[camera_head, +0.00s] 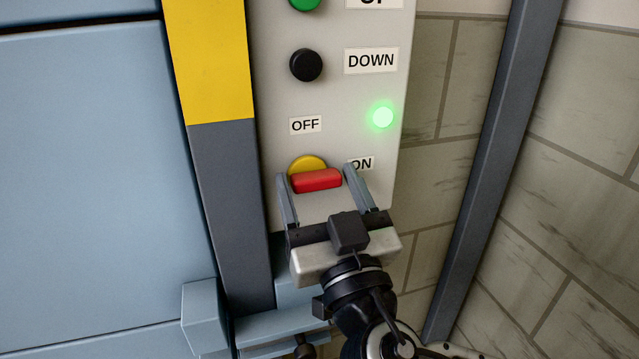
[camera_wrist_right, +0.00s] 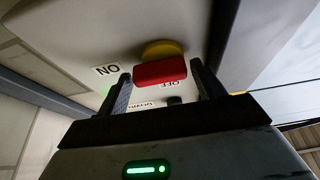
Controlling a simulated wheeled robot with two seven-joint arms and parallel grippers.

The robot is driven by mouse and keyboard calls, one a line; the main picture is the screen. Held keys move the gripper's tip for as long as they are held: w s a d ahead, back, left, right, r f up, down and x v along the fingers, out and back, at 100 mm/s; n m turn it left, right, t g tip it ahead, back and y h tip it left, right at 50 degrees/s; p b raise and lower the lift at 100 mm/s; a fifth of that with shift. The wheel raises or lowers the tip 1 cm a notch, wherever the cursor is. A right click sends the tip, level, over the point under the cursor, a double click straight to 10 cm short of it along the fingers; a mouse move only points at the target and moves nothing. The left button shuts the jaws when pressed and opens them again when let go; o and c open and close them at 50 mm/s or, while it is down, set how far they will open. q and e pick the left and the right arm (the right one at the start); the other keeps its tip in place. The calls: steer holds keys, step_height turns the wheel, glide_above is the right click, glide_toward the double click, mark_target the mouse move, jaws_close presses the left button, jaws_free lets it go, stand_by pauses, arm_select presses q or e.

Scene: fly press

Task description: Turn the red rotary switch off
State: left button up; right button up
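The red rotary switch (camera_head: 317,180) is a red bar handle on a yellow round base (camera_head: 307,164), low on the grey control panel. Its handle lies nearly level, tilted slightly up toward the right, with the "ON" label (camera_head: 361,163) to its right and the "OFF" label (camera_head: 305,125) above. My right gripper (camera_head: 318,178) is open, its fingers on either side of the handle, with gaps visible. The right wrist view also shows the red handle (camera_wrist_right: 160,72) between the spread fingers. My left gripper is not in view.
A lit green lamp (camera_head: 382,117) is above the "ON" label. A black button (camera_head: 306,65) labelled "DOWN" and a green button (camera_head: 304,2) are higher on the panel (camera_head: 340,95). A blue machine body (camera_head: 95,180) is at left, a grey post (camera_head: 490,170) at right.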

steer(key=c, duration=0.6)
